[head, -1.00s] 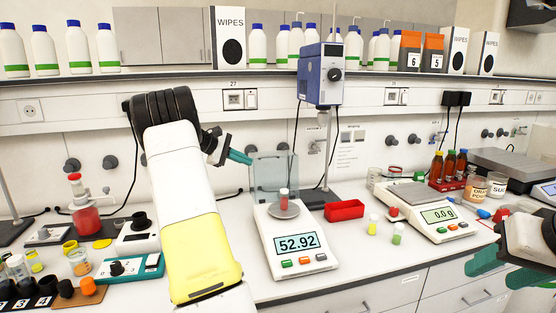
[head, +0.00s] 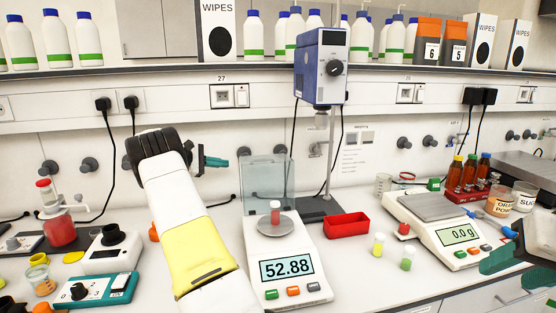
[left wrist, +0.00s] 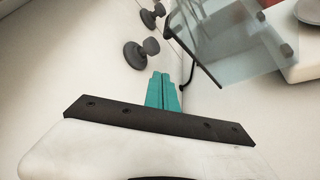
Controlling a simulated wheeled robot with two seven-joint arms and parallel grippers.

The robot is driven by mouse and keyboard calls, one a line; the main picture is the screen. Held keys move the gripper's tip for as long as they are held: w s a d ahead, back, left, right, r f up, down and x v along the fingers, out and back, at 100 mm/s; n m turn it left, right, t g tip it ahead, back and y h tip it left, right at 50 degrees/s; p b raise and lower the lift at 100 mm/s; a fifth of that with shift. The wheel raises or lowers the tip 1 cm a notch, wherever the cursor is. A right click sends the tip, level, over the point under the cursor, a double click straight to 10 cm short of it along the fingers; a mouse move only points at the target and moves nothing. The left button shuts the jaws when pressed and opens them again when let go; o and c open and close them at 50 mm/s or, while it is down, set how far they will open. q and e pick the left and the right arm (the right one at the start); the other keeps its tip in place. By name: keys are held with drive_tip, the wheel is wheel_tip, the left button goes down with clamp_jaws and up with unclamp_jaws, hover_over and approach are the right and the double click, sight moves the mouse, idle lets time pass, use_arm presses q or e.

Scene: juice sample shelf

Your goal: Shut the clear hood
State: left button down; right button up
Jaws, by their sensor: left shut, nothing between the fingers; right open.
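The clear hood (head: 264,174) stands upright at the back of the balance (head: 285,250), raised behind the pan, so the pan is uncovered. A small red sample (head: 275,210) stands on the pan. The display reads 52.88. My left gripper (head: 226,162) is shut and empty, left of the hood, with a small gap between them. In the left wrist view its teal fingers (left wrist: 163,78) are together, and the hood (left wrist: 222,45) with its dark edge is at the upper right, apart from them. My right gripper (head: 512,282) is open at the lower right, partly cut off.
A stirrer stand (head: 320,70) rises behind the balance. A red tray (head: 346,226) and two small vials are to its right. A second balance (head: 447,240) stands further right. Wall knobs (left wrist: 140,54) are near my left fingers.

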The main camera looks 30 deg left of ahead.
use_arm(q)
drive_tip(key=x, duration=1)
drive_tip(key=d+r, duration=0.1)
drive_tip(key=s+d+r, duration=0.1)
drive_tip(key=shift+s+d+r, duration=0.1)
drive_tip(key=shift+s+r, duration=0.2)
